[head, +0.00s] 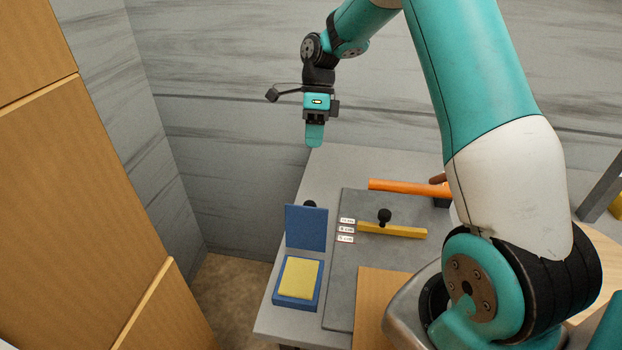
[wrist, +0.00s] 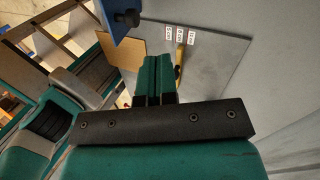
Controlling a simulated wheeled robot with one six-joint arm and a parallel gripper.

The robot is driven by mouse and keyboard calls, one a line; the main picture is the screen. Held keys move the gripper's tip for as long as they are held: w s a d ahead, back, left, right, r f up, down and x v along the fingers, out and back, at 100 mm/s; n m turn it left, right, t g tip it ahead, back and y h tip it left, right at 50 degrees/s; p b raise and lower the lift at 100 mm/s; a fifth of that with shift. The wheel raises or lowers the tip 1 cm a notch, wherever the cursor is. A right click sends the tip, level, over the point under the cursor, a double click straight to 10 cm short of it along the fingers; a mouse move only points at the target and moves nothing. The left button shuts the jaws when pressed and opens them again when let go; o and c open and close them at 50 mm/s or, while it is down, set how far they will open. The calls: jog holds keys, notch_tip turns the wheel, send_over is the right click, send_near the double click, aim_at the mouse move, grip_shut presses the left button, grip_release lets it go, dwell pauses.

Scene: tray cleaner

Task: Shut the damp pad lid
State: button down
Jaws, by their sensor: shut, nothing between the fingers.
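The damp pad box (head: 297,304) is blue and sits at the left front of the grey table. Its lid (head: 306,228) stands upright, open, at the back of the box, with a dark knob (head: 310,204) partly showing behind its top edge. A yellow pad (head: 299,279) lies in the box. In the wrist view the blue lid (wrist: 112,22) shows at the top with its dark knob (wrist: 128,18). My gripper (head: 314,142) is shut and empty, above and behind the lid, apart from it. Its closed fingers also show in the wrist view (wrist: 157,62).
A grey tray (head: 345,270) lies right of the box, with small white labels (head: 346,229). A yellow bar with a black knob (head: 392,230) lies on it. An orange bar (head: 395,187) lies behind. A wooden board (head: 378,295) is in front. Wooden cabinets (head: 80,200) stand left.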

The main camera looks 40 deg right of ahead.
aim_at(308, 223)
jog(key=s+a+f+m+p, duration=0.1)
jog(key=s+a+f+p, duration=0.2)
jog(key=f, duration=0.6)
jog(key=shift+s+a+m, duration=0.3)
jog(key=shift+s+a, duration=0.4)
jog(key=shift+s, duration=0.5)
jog(key=shift+f, duration=0.1)
